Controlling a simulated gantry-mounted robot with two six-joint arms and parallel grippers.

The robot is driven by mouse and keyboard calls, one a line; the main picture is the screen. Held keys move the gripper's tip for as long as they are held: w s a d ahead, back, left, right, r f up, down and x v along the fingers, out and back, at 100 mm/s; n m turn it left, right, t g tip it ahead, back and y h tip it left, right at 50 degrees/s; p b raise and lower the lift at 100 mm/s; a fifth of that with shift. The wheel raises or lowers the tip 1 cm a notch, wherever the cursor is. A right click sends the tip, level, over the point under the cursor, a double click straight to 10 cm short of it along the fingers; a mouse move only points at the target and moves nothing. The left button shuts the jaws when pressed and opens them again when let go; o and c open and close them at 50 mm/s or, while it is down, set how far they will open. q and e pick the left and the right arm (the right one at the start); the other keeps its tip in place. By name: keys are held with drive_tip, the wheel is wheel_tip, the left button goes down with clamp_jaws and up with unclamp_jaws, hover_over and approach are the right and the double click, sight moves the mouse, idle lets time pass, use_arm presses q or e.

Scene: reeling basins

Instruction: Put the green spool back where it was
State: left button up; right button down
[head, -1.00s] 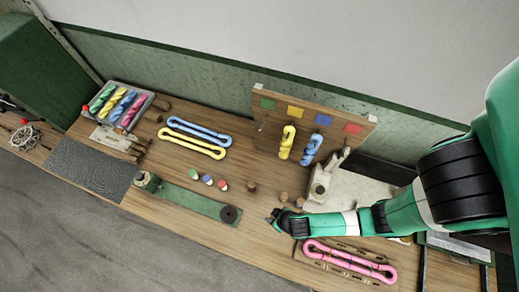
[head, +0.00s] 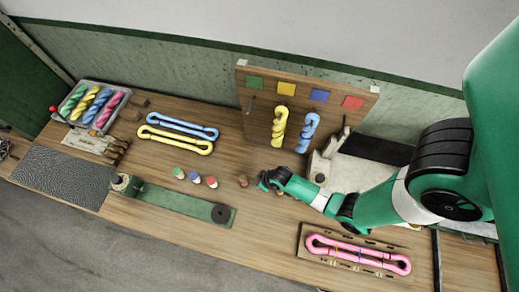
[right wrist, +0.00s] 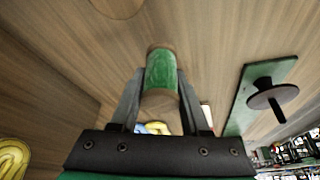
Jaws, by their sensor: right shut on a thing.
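In the right wrist view the green spool (right wrist: 160,72), green in the middle with brown ends, is between the two fingers of my right gripper (right wrist: 160,84). The gripper is shut on it. My left gripper is in neither view.
Green-, blue- and red-topped small pots (head: 195,177) stand left of the gripper. A green bar with a black disc (head: 221,213) lies in front of them. A board with hanging yellow and blue skeins (head: 307,132) stands behind. A pink skein (head: 358,255) lies at front right.

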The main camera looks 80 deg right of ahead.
drive_tip(key=shift+f+b, duration=0.4)
drive_tip(key=shift+f, duration=1.1)
drive_tip(key=shift+f, duration=0.15)
drive_tip(key=shift+c, duration=1.9)
unclamp_jaws()
